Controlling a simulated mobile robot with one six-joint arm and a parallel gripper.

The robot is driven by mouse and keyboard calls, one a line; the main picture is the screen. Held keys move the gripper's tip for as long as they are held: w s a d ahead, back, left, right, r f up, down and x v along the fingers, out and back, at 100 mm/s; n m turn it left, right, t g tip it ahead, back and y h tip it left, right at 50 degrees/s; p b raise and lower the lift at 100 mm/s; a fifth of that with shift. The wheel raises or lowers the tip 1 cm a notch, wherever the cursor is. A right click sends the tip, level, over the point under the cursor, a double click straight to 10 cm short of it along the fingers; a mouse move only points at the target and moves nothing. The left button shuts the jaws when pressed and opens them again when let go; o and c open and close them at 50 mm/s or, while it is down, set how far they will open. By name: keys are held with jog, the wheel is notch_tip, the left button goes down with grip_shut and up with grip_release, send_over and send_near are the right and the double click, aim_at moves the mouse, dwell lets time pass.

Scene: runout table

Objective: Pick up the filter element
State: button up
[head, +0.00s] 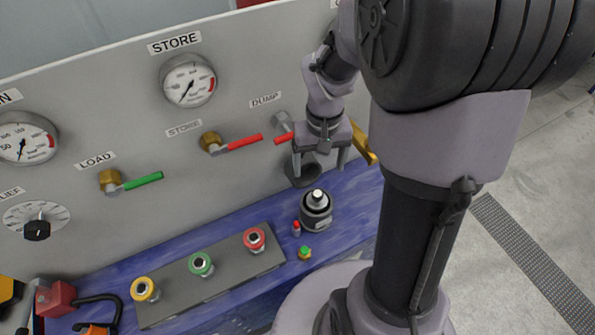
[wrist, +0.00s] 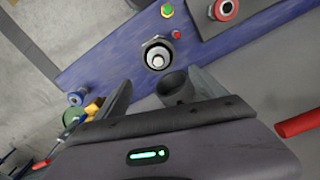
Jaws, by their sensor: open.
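A dark cylinder with a grey band and a bright white top (head: 316,211) stands upright on the blue bench. A dark open cup (head: 302,176) stands behind it, near the panel. I cannot tell for certain which of the two is the filter element. My gripper (head: 320,163) is open, pointing down above the bench close to the panel, near the cup. In the wrist view the cup (wrist: 175,88) shows between the open fingers (wrist: 160,80), nearer the right one. The white-topped cylinder (wrist: 158,54) lies just beyond the fingertips. I see nothing gripped.
The grey panel (head: 90,90) with gauges rises behind the bench. A red valve handle (head: 237,143) and another beside my gripper stick out from it. A small red piece (head: 296,229) and a green-topped fitting (head: 305,253) stand before the cylinder. A grey block (head: 215,275) carries coloured fittings.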

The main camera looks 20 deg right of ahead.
aim_at(318, 193)
notch_tip(318, 193, down, 10)
jog(key=shift+r+b, duration=0.1)
jog(key=shift+b, duration=1)
jog(key=f, duration=0.1)
jog(key=f+b, duration=0.1)
jog(key=f, duration=0.3)
jog(key=shift+w+d, duration=0.1)
jog(key=shift+d, duration=0.25)
jog(key=shift+r, duration=0.15)
grip_shut()
